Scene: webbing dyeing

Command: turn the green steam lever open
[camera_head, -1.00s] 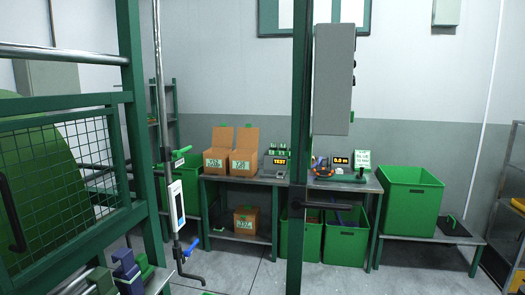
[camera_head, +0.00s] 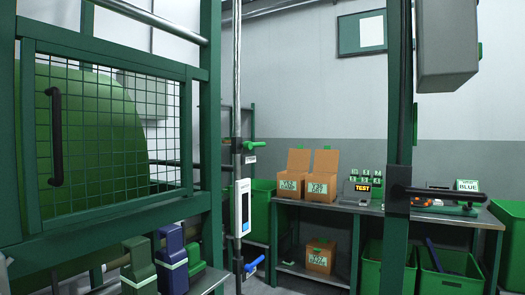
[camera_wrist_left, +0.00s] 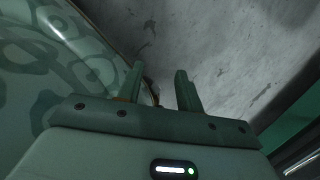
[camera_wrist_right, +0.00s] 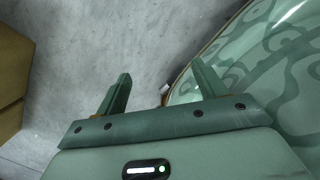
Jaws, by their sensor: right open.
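The green steam lever (camera_head: 257,146) sticks out to the right from the upright steel pipe (camera_head: 237,95) in the head view, with a small white tag (camera_head: 250,159) below it. Lower on the same pipe is a blue lever (camera_head: 254,264). My grippers do not show in the head view. In the left wrist view my left gripper (camera_wrist_left: 160,85) has its fingers apart, with nothing between them but floor behind. In the right wrist view my right gripper (camera_wrist_right: 158,88) is open and empty over the floor. Neither wrist view shows the lever.
A green frame with a mesh guard (camera_head: 110,125) stands at the left. Several capped bottles (camera_head: 172,258) stand below it. A dark green post (camera_head: 399,120) rises right of centre. Behind, a workbench (camera_head: 340,205) holds open cardboard boxes (camera_head: 323,175). Green bins (camera_head: 448,270) stand beneath it.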

